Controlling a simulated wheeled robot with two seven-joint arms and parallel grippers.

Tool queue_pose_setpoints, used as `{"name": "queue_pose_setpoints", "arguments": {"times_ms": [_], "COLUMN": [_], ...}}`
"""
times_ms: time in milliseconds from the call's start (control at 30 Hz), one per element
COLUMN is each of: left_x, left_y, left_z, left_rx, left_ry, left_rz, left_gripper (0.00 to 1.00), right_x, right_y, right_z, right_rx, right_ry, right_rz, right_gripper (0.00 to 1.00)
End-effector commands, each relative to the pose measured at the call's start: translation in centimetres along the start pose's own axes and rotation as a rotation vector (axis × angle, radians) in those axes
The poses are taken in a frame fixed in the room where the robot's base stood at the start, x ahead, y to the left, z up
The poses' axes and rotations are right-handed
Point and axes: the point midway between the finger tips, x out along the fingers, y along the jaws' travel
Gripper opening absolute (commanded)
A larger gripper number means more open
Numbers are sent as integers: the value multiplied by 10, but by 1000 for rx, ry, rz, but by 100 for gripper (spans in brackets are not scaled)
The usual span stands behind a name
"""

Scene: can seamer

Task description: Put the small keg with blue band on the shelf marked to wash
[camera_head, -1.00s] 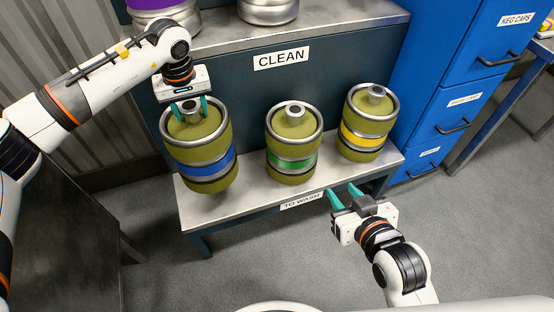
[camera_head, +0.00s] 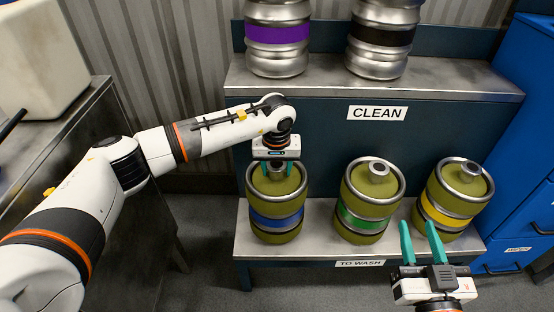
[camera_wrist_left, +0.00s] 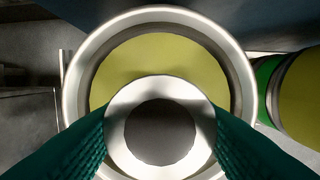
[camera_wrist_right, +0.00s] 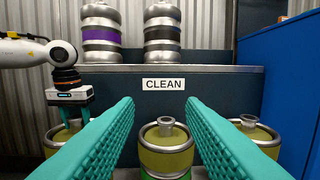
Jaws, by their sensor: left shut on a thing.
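The small keg with the blue band (camera_head: 276,216) is olive with steel rims and stands upright at the left end of the lower shelf (camera_head: 314,247), marked TO WASH (camera_head: 360,263). My left gripper (camera_head: 278,169) is above it, its teal fingers shut on the keg's top neck. In the left wrist view the neck (camera_wrist_left: 160,130) sits between both fingers. The keg appears to rest on the shelf; its underside is not clearly shown. My right gripper (camera_head: 422,243) is open and empty in front of the shelf's right part, its fingers apart in the right wrist view (camera_wrist_right: 160,110).
A green-band keg (camera_head: 368,212) and a yellow-band keg (camera_head: 451,208) stand to the right on the same shelf. Steel kegs with purple (camera_head: 277,34) and black (camera_head: 382,38) bands stand on the upper shelf marked CLEAN (camera_head: 377,113). Blue drawers (camera_head: 522,180) are at right, a metal bench (camera_head: 60,130) at left.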

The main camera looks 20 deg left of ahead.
Motion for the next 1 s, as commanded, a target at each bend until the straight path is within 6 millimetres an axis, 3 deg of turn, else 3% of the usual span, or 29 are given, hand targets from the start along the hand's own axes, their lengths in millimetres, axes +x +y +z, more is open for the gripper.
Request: {"name": "queue_pose_setpoints", "arguments": {"times_ms": [467, 500, 600, 633, 1000], "left_x": [6, 10, 9, 9, 5], "left_y": [-2, -1, -1, -1, 0], "left_z": [1, -1, -1, -1, 0], "left_rx": [0, 0, 0, 0, 0], "left_ry": [-7, -2, -2, -2, -3], "left_rz": [-6, -2, -2, -2, -2], "left_gripper": [0, 51, 67, 71, 71], "right_x": [1, 1, 1, 1, 1], "right_y": [2, 2, 2, 2, 2], "right_z": [11, 12, 11, 11, 11], "right_rx": [2, 2, 2, 2, 2], "right_ry": [-71, -76, -75, -75, -59], "right_rz": [3, 4, 4, 4, 3], "right_gripper": [36, 36, 36, 36, 36]}}
